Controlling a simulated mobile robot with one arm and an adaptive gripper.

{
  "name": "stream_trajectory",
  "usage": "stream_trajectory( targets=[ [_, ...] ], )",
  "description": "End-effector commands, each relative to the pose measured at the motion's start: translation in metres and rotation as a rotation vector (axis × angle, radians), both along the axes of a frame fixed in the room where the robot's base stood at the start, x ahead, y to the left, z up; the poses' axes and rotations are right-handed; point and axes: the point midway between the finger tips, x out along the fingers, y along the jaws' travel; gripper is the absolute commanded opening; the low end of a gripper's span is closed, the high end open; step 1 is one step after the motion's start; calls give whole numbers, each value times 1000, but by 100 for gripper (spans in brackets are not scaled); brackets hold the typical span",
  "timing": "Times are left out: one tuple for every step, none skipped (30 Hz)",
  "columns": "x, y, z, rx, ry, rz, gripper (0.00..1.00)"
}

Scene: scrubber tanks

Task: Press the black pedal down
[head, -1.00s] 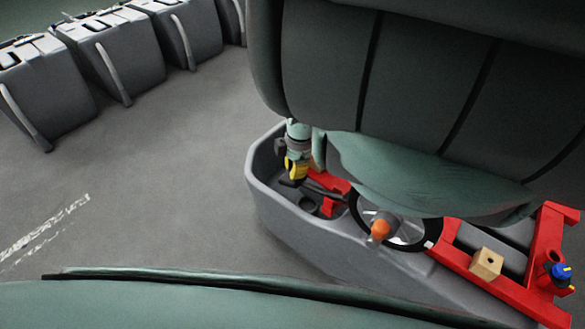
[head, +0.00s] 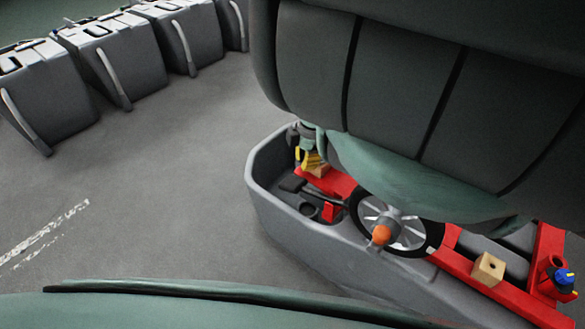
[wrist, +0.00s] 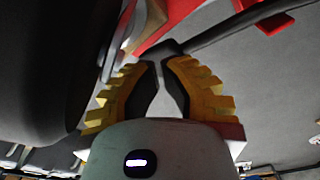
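The black pedal (head: 292,184) sits inside the front of the grey scrubber tank body, on a dark rod that runs right toward the steering wheel. My gripper (head: 302,157) has yellow fingers. In the head view it is above and slightly right of the pedal in the picture, apart from it, and partly hidden by my arm. In the wrist view the yellow fingers (wrist: 160,65) converge with dark pads nearly meeting and nothing held between them. A dark end piece with a bar (wrist: 173,47) shows just beyond the fingertips; it looks like the pedal, but I cannot tell for sure.
A red frame (head: 338,183) and a black steering wheel (head: 437,228) with an orange knob (head: 380,235) are close right of the pedal. A wooden block (head: 488,269) and blue knob (head: 565,280) are farther right. Grey tanks (head: 107,62) stand upper left; floor between is clear.

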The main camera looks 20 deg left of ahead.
Motion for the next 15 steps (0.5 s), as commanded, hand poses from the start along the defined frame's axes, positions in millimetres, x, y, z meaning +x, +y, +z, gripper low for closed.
stream_trajectory(
  targets=[
    [2,-5,7,-8,-4,-2,0],
    [2,-5,12,-7,-3,-2,0],
    [3,-4,18,-4,-3,-2,0],
    [4,-5,23,-4,-4,-3,0],
    [4,-5,28,-4,-5,-2,0],
    [4,-7,33,-7,-5,-3,0],
    [3,-7,37,-7,-4,-3,0],
    [5,-8,42,-7,-6,-4,0],
    [6,-7,49,-4,-8,-5,0],
    [6,-8,53,-4,-9,-4,0],
    [6,-8,57,-4,-6,-4,0],
    [5,-9,62,-6,-4,-3,0],
    [5,-9,65,-6,-2,-3,0],
    [5,-10,69,-7,-2,-4,0],
    [7,-10,75,-5,-5,-3,0]
  ],
)
